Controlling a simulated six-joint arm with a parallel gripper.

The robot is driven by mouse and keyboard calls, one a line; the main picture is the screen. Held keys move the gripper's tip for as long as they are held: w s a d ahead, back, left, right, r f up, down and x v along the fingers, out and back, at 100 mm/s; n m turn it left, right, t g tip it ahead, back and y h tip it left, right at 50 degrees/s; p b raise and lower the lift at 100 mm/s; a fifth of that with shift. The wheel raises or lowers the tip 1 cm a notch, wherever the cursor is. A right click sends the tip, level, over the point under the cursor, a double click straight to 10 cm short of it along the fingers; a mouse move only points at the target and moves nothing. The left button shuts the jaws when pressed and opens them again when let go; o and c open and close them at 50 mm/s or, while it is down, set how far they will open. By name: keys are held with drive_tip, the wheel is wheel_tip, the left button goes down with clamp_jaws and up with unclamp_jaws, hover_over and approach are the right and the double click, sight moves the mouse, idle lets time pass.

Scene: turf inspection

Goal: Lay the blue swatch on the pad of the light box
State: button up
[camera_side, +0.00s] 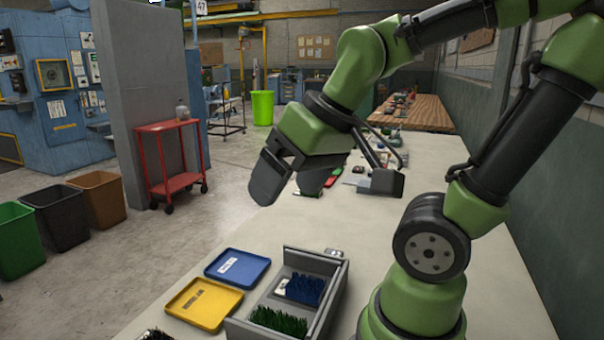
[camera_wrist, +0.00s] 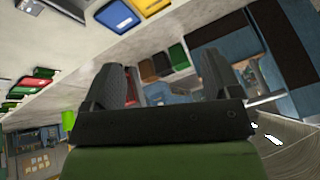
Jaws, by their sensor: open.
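The blue swatch (camera_side: 304,288), a tuft of dark blue turf, sits in the rear part of a grey open box (camera_side: 334,310) at the front of the table. A green turf swatch (camera_side: 278,321) lies in front of it. My gripper (camera_side: 292,184) is open and empty, high above the table and behind the box, apart from the swatch. Its two fingers also show in the wrist view (camera_wrist: 160,85) with nothing between them. A dark grey device (camera_side: 382,183) with a slanted arm stands farther back; I cannot tell whether it is the light box. No pad is clearly visible.
A blue tray (camera_side: 238,267) and a yellow tray (camera_side: 204,303) lie left of the grey box. Dark turf shows at the bottom edge. Small red and green items (camera_side: 329,178) lie farther back. The middle of the table (camera_side: 300,225) is clear.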

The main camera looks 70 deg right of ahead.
drive_tip(key=shift+m+t+y, duration=0.3)
drive_tip(key=shift+t+y, duration=0.3)
drive_tip(key=s+a+r, duration=0.2)
drive_tip(key=a, duration=0.1)
drive_tip(key=shift+s+r, duration=0.15)
drive_tip(key=shift+s, duration=0.15)
drive_tip(key=shift+d, duration=0.1)
idle(1.0)
